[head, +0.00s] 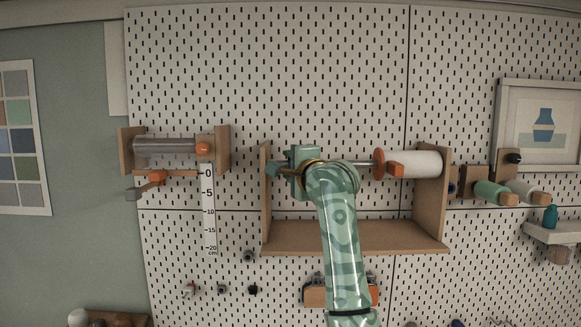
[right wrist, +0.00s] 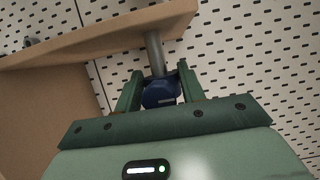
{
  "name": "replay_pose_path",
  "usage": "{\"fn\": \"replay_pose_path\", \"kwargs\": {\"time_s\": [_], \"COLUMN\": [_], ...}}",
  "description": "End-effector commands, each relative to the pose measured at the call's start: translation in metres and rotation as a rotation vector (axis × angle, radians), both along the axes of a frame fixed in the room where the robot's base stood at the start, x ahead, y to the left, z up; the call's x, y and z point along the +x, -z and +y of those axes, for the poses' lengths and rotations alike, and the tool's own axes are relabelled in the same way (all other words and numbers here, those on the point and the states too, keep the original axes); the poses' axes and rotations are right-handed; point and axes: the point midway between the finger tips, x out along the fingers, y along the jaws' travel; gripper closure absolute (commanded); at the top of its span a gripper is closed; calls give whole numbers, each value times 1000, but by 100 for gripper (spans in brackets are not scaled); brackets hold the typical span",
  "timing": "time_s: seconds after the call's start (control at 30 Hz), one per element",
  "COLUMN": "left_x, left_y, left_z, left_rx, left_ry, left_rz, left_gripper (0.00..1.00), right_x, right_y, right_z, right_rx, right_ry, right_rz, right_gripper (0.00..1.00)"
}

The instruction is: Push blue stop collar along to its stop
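The blue stop collar (right wrist: 160,93) sits around a grey rod (right wrist: 154,52) in the right wrist view. The rod runs from it to a wooden side panel close by. My right gripper (right wrist: 159,84) has one green finger on each side of the collar, with no clear gap, and looks shut on it. In the head view my right gripper (head: 280,169) points left near the left panel (head: 265,195) of the wooden bracket, where the collar is small and partly hidden. My left gripper is not in view.
On the rod's right part are an orange disc (head: 378,163) and a white roll (head: 424,163). The bracket's shelf (head: 390,237) runs below. A second bracket with a grey cylinder (head: 165,146) and a centimetre scale (head: 208,210) is at left. The pegboard above is clear.

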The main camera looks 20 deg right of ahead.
Motion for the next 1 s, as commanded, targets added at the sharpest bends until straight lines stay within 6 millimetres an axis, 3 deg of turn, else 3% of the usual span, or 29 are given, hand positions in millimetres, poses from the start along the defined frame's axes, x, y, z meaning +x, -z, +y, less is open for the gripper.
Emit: {"fn": "replay_pose_path", "kwargs": {"time_s": [0.17, 0.4, 0.53, 0.7, 0.97, 1.0], "left_x": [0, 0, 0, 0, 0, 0], "left_y": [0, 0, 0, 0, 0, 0], "left_z": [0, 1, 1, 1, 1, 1], "left_rx": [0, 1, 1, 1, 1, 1], "left_ry": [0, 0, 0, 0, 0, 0], "left_rz": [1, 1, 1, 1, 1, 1], "left_gripper": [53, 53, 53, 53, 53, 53], "right_x": [-8, -38, -50, -57, -57, -57], "right_y": [2, 2, 3, 3, 3, 3], "right_z": [-19, -81, -106, -119, -119, -119], "right_rx": [2, 0, 0, -1, -2, -2], "right_ry": [2, 4, 3, 1, 1, 1], "right_rz": [4, 6, 7, 6, 8, 8], "right_gripper": [100, 100, 100, 100, 100, 58]}}
